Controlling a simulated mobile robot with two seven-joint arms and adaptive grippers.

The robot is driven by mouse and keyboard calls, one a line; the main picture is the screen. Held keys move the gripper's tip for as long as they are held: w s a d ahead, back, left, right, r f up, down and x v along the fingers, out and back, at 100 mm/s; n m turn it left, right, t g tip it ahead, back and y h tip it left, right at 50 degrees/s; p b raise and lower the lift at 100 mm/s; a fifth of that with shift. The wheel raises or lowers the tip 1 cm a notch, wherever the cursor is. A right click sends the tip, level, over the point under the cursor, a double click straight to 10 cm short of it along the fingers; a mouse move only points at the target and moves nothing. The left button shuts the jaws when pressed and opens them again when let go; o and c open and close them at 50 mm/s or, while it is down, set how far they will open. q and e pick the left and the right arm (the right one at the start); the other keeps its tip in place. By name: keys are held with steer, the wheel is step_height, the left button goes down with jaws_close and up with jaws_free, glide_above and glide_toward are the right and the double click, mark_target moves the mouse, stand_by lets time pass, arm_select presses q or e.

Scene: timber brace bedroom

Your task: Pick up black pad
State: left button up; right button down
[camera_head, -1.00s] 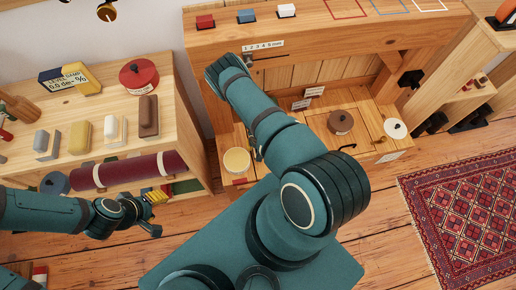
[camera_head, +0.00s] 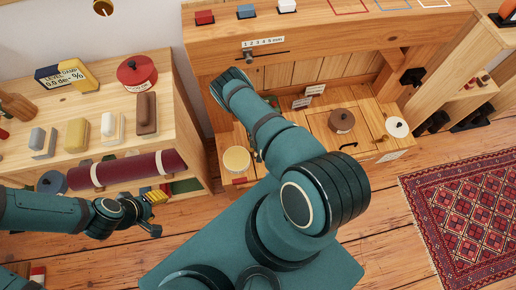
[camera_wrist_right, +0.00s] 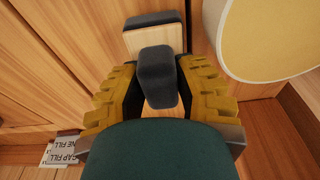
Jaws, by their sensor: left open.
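A dark grey-black pad (camera_wrist_right: 157,76) sits in the middle of the right wrist view. The yellow-backed fingers of my right gripper (camera_wrist_right: 157,90) stand on either side of it, with narrow gaps showing, so the jaws look open around it. In the head view my right arm hides this gripper and the pad. My left gripper (camera_head: 152,214) is open and empty, low beside the left shelf in the head view.
A wooden block with a dark top (camera_wrist_right: 155,35) lies just beyond the pad. A pale yellow round piece (camera_wrist_right: 265,35) is close on the right. In the head view, a maroon roll (camera_head: 128,170) lies along the left shelf. A patterned rug (camera_head: 465,205) covers floor at right.

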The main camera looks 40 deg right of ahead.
stand_by(0.3)
step_height(320, 180, up, 10)
steer(key=p, duration=0.2)
steer(key=shift+p, duration=0.35)
steer(key=c, duration=1.6)
jaws_free()
steer(key=shift+c, duration=0.6)
